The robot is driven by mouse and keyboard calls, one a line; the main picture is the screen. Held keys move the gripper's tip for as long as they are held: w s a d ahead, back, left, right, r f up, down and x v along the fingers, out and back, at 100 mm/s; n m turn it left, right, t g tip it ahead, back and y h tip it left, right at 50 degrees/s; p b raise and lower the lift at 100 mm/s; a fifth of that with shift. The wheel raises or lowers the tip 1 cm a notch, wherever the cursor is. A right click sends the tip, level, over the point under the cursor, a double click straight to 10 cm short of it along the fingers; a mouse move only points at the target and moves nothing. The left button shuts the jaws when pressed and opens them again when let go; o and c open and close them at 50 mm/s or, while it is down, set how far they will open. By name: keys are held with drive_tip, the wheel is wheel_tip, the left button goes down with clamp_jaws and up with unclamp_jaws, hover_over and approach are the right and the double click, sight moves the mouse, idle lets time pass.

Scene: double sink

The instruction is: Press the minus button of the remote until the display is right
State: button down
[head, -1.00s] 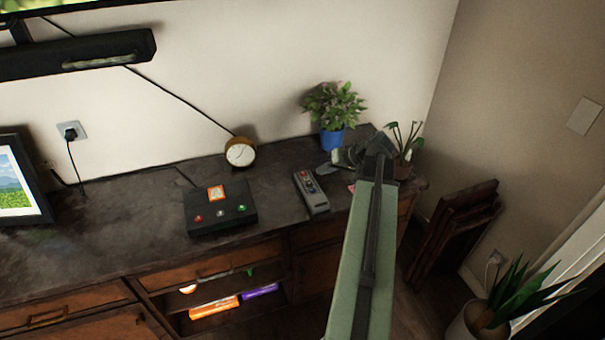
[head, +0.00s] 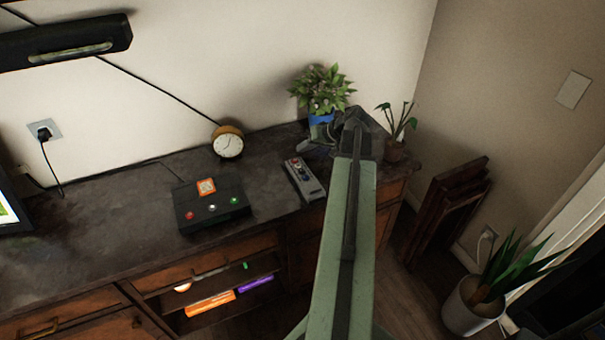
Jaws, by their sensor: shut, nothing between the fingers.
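The grey remote (head: 304,181) lies on the dark cabinet top, right of the black box. It has a few coloured buttons near its far end, too small to tell which is minus. A black box (head: 213,208) with a small orange panel (head: 206,186) and red, white and green buttons sits left of it. I cannot read any display. The gripper appears apart from the remote.
A round clock (head: 228,145) stands behind the box. A leafy plant in a blue pot (head: 321,118) and a smaller potted plant (head: 397,148) stand at the cabinet's right end. Dark wooden frames (head: 452,205) lean beside the cabinet. The cabinet top (head: 90,235) is clear at left.

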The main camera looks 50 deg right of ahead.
sight(304, 173)
wheel_tip(304, 173, down, 8)
drive_tip(key=b, duration=0.6)
drive_tip(key=shift+r+b, duration=0.25)
drive_tip(key=shift+b, duration=0.05)
idle(1.3)
drive_tip(key=shift+f+b, duration=0.35)
drive_tip(key=shift+f+b, duration=0.5)
idle(0.5)
drive_tip(key=shift+r, duration=0.15)
drive_tip(key=shift+r+p, duration=0.8)
drive_tip(key=shift+p, duration=0.15)
wheel_tip(304, 173, up, 5)
drive_tip(key=p, duration=0.5)
drive_tip(key=shift+r, duration=0.1)
